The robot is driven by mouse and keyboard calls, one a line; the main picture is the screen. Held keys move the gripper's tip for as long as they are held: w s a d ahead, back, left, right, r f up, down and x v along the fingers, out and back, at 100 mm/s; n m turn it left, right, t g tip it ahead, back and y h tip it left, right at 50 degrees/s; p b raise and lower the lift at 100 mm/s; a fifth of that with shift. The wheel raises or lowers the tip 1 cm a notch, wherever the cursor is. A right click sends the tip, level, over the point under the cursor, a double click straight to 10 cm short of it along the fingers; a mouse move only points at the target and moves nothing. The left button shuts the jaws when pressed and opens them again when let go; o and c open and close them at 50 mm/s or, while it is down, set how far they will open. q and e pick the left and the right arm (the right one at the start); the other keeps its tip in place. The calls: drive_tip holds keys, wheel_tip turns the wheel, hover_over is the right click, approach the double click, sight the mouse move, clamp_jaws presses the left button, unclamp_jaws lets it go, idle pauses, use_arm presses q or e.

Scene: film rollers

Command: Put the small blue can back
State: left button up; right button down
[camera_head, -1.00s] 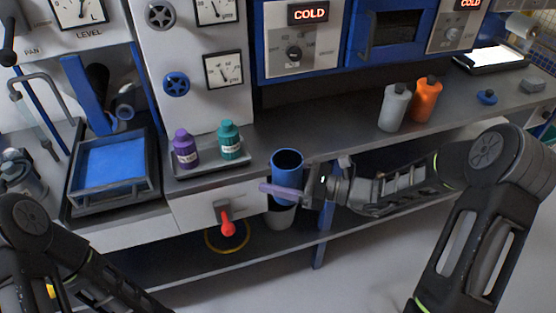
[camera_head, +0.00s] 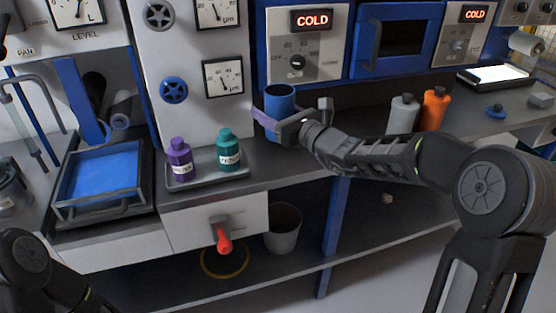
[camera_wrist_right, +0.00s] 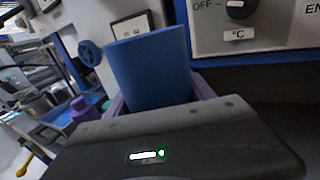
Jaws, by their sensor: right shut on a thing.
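The small blue can (camera_head: 280,100) is upright and open-topped, at the back of the counter below the left cold unit in the head view. My right gripper (camera_head: 268,124) is shut on it, with a purple finger showing at the can's left side. In the right wrist view the blue can (camera_wrist_right: 150,68) stands between the purple fingers (camera_wrist_right: 203,88). Whether its base touches the counter is hidden behind my gripper. My left arm shows at the lower left of the head view, but its gripper is out of the picture.
A tray (camera_head: 208,180) with purple (camera_head: 180,158) and teal (camera_head: 228,150) bottles stands left of the can. A grey bin (camera_head: 284,228) is on the lower shelf, beside the red-handled drawer (camera_head: 205,222).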

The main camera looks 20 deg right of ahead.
wheel_tip(320, 180, down, 6)
idle(0.4)
drive_tip(key=shift+f+b, duration=0.35)
drive_tip(key=shift+f, duration=1.55)
drive_tip(key=shift+c, duration=1.8)
unclamp_jaws()
drive_tip(key=shift+s, duration=0.1)
drive_tip(key=shift+s+d, duration=0.25)
drive_tip(key=shift+s, duration=0.05)
drive_tip(key=v, duration=1.1)
